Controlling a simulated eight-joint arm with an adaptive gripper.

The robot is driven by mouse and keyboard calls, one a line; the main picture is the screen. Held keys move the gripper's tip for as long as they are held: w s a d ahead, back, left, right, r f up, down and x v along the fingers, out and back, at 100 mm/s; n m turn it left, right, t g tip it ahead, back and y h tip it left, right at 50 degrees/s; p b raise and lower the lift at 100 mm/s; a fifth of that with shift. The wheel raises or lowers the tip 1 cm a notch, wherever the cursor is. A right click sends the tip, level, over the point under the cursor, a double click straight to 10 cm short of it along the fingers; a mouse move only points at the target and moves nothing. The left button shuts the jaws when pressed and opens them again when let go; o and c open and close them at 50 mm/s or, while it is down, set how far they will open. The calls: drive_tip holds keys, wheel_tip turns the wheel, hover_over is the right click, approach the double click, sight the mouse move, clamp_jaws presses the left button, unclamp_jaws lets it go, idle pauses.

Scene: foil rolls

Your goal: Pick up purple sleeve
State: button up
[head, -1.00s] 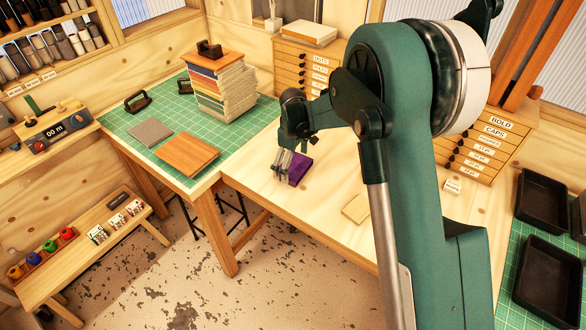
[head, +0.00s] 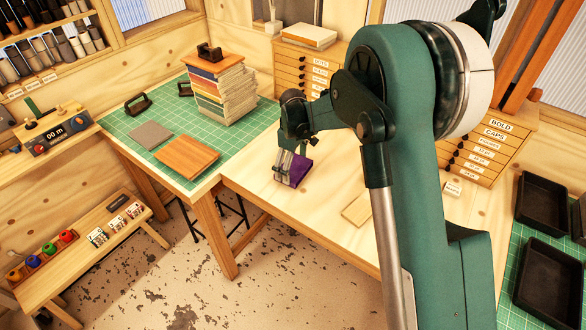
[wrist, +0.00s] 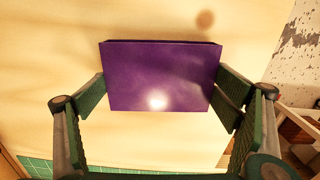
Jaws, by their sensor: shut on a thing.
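The purple sleeve (head: 299,169) is at the wooden table's left part, in my gripper. In the wrist view the sleeve (wrist: 160,77) is a flat purple box shape with a dark slot along its far edge. My gripper (head: 291,166) reaches down over it. In the wrist view the fingers of my gripper (wrist: 161,90) press on the sleeve's left and right ends. Whether the sleeve touches the tabletop, I cannot tell.
A pale wooden block (head: 357,209) lies on the table (head: 330,215) to the right. A green cutting mat (head: 140,126) at the left bears a stack of papers (head: 222,92) and a wooden board (head: 188,155). Black trays (head: 545,270) stand at the far right.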

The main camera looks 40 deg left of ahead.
sight(293, 167)
wheel_tip(293, 167, up, 9)
drive_tip(key=shift+r, duration=0.2)
idle(0.3)
idle(0.6)
